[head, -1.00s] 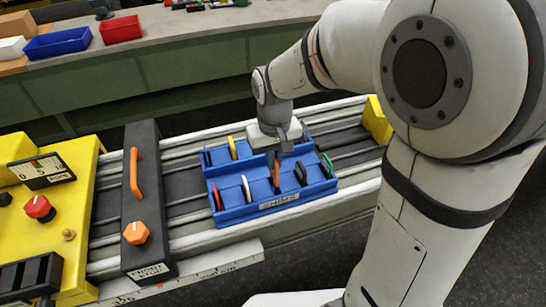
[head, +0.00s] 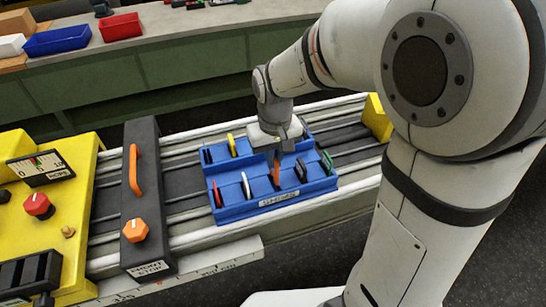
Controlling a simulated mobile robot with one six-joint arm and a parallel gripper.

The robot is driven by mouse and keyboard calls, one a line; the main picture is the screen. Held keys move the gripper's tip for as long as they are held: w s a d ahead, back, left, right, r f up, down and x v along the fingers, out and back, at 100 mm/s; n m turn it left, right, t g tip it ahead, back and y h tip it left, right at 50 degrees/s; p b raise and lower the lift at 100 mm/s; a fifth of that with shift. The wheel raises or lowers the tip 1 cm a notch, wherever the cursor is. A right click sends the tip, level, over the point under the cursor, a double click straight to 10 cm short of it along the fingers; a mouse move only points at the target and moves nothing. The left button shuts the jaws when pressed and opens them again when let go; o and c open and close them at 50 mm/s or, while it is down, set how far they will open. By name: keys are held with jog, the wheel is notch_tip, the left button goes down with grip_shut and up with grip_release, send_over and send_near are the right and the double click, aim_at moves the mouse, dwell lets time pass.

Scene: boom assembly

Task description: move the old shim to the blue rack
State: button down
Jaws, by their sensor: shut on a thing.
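The blue rack (head: 256,207) lies on the rails, with a label on its front that seems to read SHIMS. My gripper (head: 277,163) reaches down over the rack's middle. It is shut on an orange shim (head: 277,175), which stands upright at a middle slot. I cannot tell whether the shim's lower edge is fully seated. A red shim (head: 217,194), a white shim (head: 246,186), a black shim (head: 301,171), a green shim (head: 327,162) and a yellow shim (head: 232,145) stand in other slots. The hand hides part of the back row.
The dark front stop (head: 150,200) with an orange handle and knob spans the rails left of the rack. A yellow machine (head: 75,165) with a gauge stands further left. A red bin (head: 120,27) and a blue bin (head: 57,41) are on the back bench.

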jog(key=shift+f+b, duration=1.35)
jog(key=shift+f, duration=0.55)
jog(key=c, duration=1.5)
grip_release()
notch_tip(320, 180, up, 8)
jog(key=shift+f, duration=0.1)
jog(key=s+d+m+t, duration=0.1)
jog(key=s+d, duration=0.3)
jog(key=s+d+m+t, duration=0.1)
jog(key=s+d, duration=0.3)
jog(key=s+d+m, duration=0.1)
jog(key=s+d, duration=0.2)
jog(key=s, duration=0.1)
jog(key=shift+d+f+t, duration=0.25)
jog(key=shift+d+t, duration=0.15)
